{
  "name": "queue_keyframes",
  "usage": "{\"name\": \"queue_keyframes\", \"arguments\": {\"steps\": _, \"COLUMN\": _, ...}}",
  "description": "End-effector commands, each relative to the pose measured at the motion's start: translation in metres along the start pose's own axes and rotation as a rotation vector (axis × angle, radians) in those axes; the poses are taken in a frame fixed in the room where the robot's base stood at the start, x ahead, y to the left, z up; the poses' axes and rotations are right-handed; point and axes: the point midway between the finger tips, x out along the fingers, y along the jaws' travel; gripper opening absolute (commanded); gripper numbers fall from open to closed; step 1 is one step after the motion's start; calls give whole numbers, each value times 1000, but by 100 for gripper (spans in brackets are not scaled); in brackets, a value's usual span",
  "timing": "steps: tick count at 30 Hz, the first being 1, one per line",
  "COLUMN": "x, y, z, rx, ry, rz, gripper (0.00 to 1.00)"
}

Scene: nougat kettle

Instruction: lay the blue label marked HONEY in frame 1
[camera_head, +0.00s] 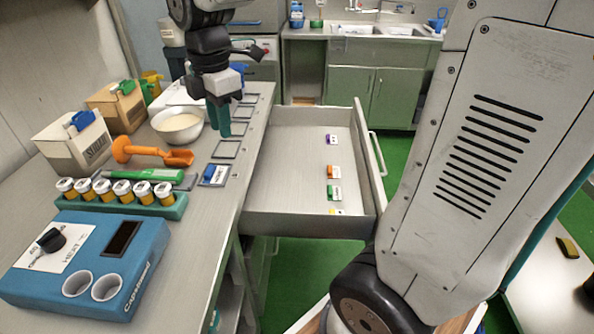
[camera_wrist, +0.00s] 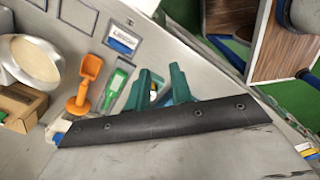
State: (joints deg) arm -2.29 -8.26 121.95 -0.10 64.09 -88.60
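A blue and white label (camera_head: 213,174) lies in the nearest dark-edged frame on the counter. The label also shows in the wrist view (camera_wrist: 122,39), where its printing is too blurred to read surely. Several empty frames (camera_head: 226,149) run in a row behind it along the counter edge; no frame numbers are readable. My gripper (camera_head: 219,134) hangs above this row, beyond the labelled frame and apart from it. In the wrist view its two teal fingers (camera_wrist: 162,75) stand apart, with no label visible between their tips.
An open drawer (camera_head: 290,150) right of the counter holds purple (camera_head: 331,139), orange (camera_head: 333,171) and green (camera_head: 334,192) labels. A white bowl (camera_head: 178,126), orange scoop (camera_head: 150,152), green thermometer (camera_head: 150,174), jar rack (camera_head: 170,209) and blue device (camera_head: 150,262) crowd the counter's left.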

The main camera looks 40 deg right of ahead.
Motion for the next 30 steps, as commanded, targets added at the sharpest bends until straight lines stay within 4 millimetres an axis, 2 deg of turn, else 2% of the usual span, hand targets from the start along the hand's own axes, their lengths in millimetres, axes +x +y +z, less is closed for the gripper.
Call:
{"name": "queue_keyframes", "arguments": {"steps": 1, "x": -7, "y": -20, "z": 2, "rx": 120, "ry": 1, "rz": 13, "gripper": 22}}
{"name": "queue_keyframes", "arguments": {"steps": 7, "x": -18, "y": -96, "z": 8, "rx": 654, "ry": 11, "rz": 37, "gripper": 22}}
{"name": "queue_keyframes", "arguments": {"steps": 12, "x": -13, "y": -155, "z": 11, "rx": 1093, "ry": 30, "rz": 54, "gripper": 22}}
{"name": "queue_keyframes", "arguments": {"steps": 15, "x": -7, "y": -182, "z": 12, "rx": 1306, "ry": 41, "rz": 59, "gripper": 22}}
{"name": "queue_keyframes", "arguments": {"steps": 21, "x": 3, "y": -210, "z": 13, "rx": 1551, "ry": 56, "rz": 64, "gripper": 22}}
{"name": "queue_keyframes", "arguments": {"steps": 30, "x": 4, "y": -213, "z": 13, "rx": 1591, "ry": 57, "rz": 62, "gripper": 22}}
